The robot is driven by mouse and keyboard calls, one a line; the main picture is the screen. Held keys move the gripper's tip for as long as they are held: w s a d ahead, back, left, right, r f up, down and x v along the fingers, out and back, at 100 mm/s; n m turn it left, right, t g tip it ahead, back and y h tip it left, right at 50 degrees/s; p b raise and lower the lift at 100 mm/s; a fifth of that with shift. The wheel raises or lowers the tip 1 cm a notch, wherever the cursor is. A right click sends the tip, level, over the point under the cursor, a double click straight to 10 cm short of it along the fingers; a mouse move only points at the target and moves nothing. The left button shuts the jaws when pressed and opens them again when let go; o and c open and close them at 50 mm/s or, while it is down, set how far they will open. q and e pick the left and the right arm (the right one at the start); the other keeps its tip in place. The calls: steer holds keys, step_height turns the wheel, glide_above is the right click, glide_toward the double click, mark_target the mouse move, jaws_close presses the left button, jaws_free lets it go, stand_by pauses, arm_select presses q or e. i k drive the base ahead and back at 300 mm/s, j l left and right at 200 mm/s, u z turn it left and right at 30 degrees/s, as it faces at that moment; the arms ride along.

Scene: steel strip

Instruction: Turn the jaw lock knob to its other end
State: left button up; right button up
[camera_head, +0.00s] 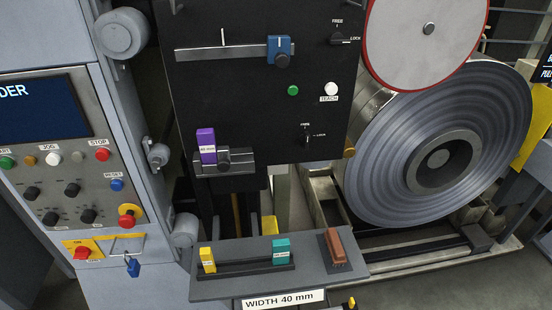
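Two small black knobs with FREE and LOCK marks sit on the black panel. The upper knob (338,39) is near the panel's top right. The lower knob (307,140) is near the panel's lower right edge and looks upright, toward FREE. The upper knob's pointing direction is too small to tell. On both, FREE is above and LOCK is to the right. I cannot tell from the labels which one is the jaw lock. A purple block (206,146) stands at a dark jaw-like holder (240,163) at the panel's lower left. Neither of my grippers is in view.
A blue slider (279,50) rides a rail above green (293,90) and white (331,89) buttons. A large steel coil (385,165) stands at the right. A grey shelf (215,289) with yellow, teal and brown blocks is below. A button console (70,180) is at left.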

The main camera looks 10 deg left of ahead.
mark_target(305, 137)
steer(key=i+l, duration=0.1)
steer(key=l, duration=1.05)
steer(key=i+l+u, duration=0.1)
steer(key=l, duration=1.05)
